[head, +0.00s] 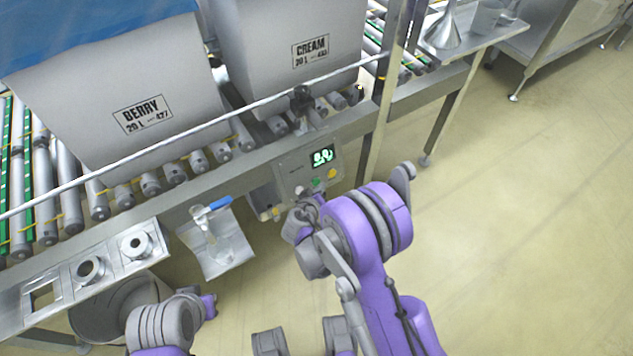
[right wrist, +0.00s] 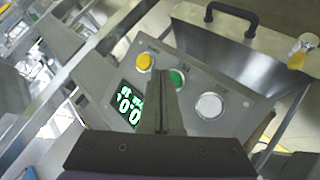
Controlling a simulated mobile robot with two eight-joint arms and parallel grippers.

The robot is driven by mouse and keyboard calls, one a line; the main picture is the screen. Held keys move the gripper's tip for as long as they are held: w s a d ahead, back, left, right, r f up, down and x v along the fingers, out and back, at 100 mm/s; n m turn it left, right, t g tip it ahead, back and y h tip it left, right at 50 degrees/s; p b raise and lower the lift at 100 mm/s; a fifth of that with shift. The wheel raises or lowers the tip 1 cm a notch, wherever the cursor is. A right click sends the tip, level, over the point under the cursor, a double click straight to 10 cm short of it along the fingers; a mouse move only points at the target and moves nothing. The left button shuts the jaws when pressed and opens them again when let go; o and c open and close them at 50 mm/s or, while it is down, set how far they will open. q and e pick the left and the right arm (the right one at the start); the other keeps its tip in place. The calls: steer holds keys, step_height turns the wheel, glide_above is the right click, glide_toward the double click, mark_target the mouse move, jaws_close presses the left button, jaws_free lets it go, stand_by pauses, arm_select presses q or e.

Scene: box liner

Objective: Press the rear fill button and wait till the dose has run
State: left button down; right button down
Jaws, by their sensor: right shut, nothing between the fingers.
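The control panel (head: 290,172) is on the front of the conveyor frame. It has a lit green display (head: 323,157) and a row of yellow (head: 332,174), green (head: 316,183) and white (head: 299,190) buttons. In the right wrist view the yellow button (right wrist: 145,62), the green button (right wrist: 178,79) and the white button (right wrist: 209,105) show; their labels are unreadable. My right gripper (right wrist: 160,76) is shut and empty, its tip in front of the panel, overlapping the green button's left edge. Contact cannot be told. My left gripper is not recognisable at the lower left.
A metal tray (head: 238,250) with a blue-handled item juts out left of the panel. A steel side table (head: 480,40) is at upper right. Floor is clear at right.

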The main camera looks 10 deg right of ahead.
steer(key=shift+w, duration=0.15)
steer(key=shift+w+a+f, duration=0.1)
steer(key=shift+w+f, duration=0.05)
steer(key=shift+w, duration=0.05)
steer(key=shift+w+a+f, duration=0.1)
steer(key=shift+w+a, duration=0.05)
steer(key=shift+w, duration=0.2)
stand_by(1.3)
steer(key=shift+s, duration=0.1)
steer(key=shift+s+d+r, duration=0.25)
steer(key=shift+s, duration=0.35)
steer(key=shift+s, duration=0.1)
steer(key=s, duration=0.1)
steer(key=s+d+r, duration=0.1)
steer(key=s, duration=0.2)
steer(key=shift+s+d+r, duration=0.15)
steer(key=shift+d+r, duration=0.15)
steer(key=shift+r, duration=0.05)
